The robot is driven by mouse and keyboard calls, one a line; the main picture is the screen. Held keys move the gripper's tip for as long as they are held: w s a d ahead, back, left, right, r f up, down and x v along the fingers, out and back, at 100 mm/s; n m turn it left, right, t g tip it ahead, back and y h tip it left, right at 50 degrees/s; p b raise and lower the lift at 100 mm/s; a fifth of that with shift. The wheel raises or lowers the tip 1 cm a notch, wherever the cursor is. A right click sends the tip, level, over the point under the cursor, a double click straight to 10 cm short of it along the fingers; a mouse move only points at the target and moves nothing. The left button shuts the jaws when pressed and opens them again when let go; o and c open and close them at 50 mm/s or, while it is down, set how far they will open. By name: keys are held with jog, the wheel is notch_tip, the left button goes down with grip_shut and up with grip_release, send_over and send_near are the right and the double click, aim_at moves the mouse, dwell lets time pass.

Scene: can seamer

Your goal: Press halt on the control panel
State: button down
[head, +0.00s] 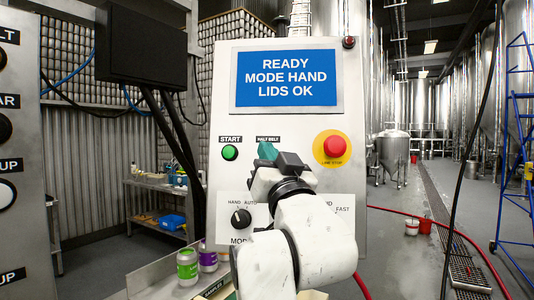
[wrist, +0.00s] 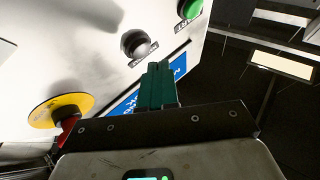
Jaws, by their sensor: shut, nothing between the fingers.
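The control panel (head: 350,190) stands upright in front of me. Its blue screen (head: 286,78) reads READY, MODE HAND, LIDS OK. Below it are a green START button (head: 230,152) and a HALT BELT label (head: 268,139); my gripper (head: 266,151) hides the button under that label. In the wrist view a dark round button (wrist: 135,43) sits between the green button (wrist: 190,9) and the yellow disc (wrist: 60,109). My gripper's green fingers (wrist: 158,84) are shut and empty, pointing at the panel near the dark button. I cannot tell whether they touch the panel.
A red LINE STOP button (head: 334,146) on its yellow disc sits right of my gripper. A mode knob (head: 241,218) is at the lower left. Another panel with several buttons (head: 22,150) stands at far left. Cans (head: 187,267) stand below. Open floor lies right, crossed by a red hose (head: 440,229).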

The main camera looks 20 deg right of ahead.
jog(key=s, duration=0.1)
jog(key=s+a, duration=0.2)
jog(key=s, duration=0.1)
jog(key=shift+a+r, duration=0.2)
jog(key=shift+r, duration=0.2)
dwell(0.4)
jog(key=s+d+f+n+g, duration=0.15)
jog(key=f+g, duration=0.25)
jog(key=f, duration=0.9)
jog(key=s+d+f+g, duration=0.1)
jog(key=d+f+g, duration=0.15)
jog(key=f, duration=0.95)
jog(key=s+d+f+g, duration=0.15)
jog(key=f+g, duration=0.25)
jog(key=f, duration=0.9)
jog(key=s+d+f+g+y, duration=0.1)
jog(key=s+f+g, duration=0.2)
jog(key=s+f, duration=0.5)
jog(key=s+d+f+g, duration=0.25)
jog(key=s+f, duration=0.35)
jog(key=f, duration=0.3)
jog(key=s+f+g, duration=0.3)
jog(key=s+f, duration=0.1)
jog(key=s, duration=0.5)
jog(key=s+f+g, duration=0.3)
jog(key=s+f, duration=0.2)
jog(key=s, duration=0.4)
jog(key=shift+s+a+f+n+g+y, duration=0.15)
jog(key=shift+a+f+n+g+y, duration=0.1)
jog(key=shift+a+n+g+y, duration=0.15)
